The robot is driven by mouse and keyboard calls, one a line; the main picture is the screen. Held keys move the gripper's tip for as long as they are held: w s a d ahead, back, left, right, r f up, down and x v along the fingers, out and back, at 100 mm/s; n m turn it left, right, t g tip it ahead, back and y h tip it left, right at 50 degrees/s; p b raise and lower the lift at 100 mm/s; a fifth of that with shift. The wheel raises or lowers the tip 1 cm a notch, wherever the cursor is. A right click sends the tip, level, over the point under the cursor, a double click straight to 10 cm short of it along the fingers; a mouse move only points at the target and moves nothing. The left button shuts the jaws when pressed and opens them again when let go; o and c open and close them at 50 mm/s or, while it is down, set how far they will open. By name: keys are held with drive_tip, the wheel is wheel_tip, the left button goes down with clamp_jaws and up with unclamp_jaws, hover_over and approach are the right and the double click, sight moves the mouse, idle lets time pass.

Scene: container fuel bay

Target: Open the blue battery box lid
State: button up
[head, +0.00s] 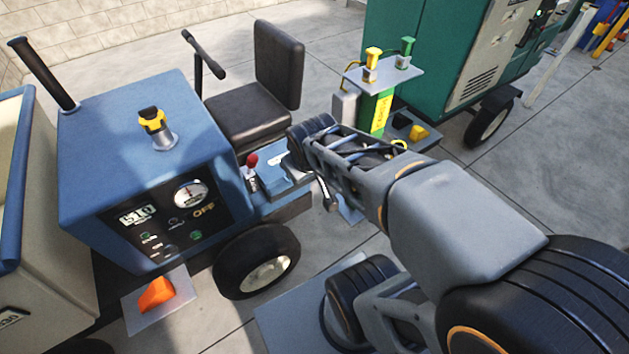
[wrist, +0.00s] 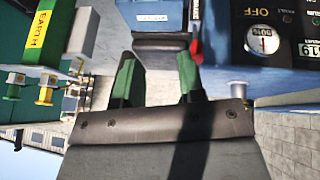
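The blue battery box (head: 287,183) sits low on the blue vehicle, right of its front panel and in front of the seat. Its pale label and blue top show, and the lid looks closed. A blue surface with a white label, apparently the box (wrist: 155,20), is at the top of the wrist view. My gripper (wrist: 156,65) shows two green-padded fingers spread apart with nothing visibly held between them. In the head view my wrist and arm come in from the right, close to the box, and hide part of it. I cannot tell whether the fingers touch it.
A red-knobbed lever (head: 251,160) stands just left of the box; it also shows in the wrist view (wrist: 196,48). The black seat (head: 255,120) is behind. A green post with a grey top plate (head: 385,77) stands at right. An orange wedge (head: 156,293) lies front left.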

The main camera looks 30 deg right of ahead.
drive_tip(key=w+d+f+n+t+y+b, duration=0.1)
drive_tip(key=w+d+f+n+t+b, duration=0.25)
drive_tip(key=f+n+b, duration=0.45)
drive_tip(key=w+d+f+n+t+y+b, duration=0.1)
drive_tip(key=w+d+f+n+t+b, duration=0.3)
drive_tip(key=f+b, duration=0.85)
drive_tip(key=w+d+f+n+t+y+b, duration=0.1)
drive_tip(key=w+d+f+n+t+b, duration=0.35)
drive_tip(key=f, duration=0.85)
drive_tip(key=shift+n+g, duration=0.35)
drive_tip(key=shift+g, duration=0.55)
drive_tip(key=b+x, duration=0.1)
drive_tip(key=x, duration=0.3)
drive_tip(key=b+x, duration=0.2)
drive_tip(key=x, duration=0.3)
drive_tip(key=a+b+x, duration=0.1)
drive_tip(key=x, duration=0.3)
drive_tip(key=shift+w+f, duration=0.15)
drive_tip(key=shift+w, duration=0.1)
clamp_jaws()
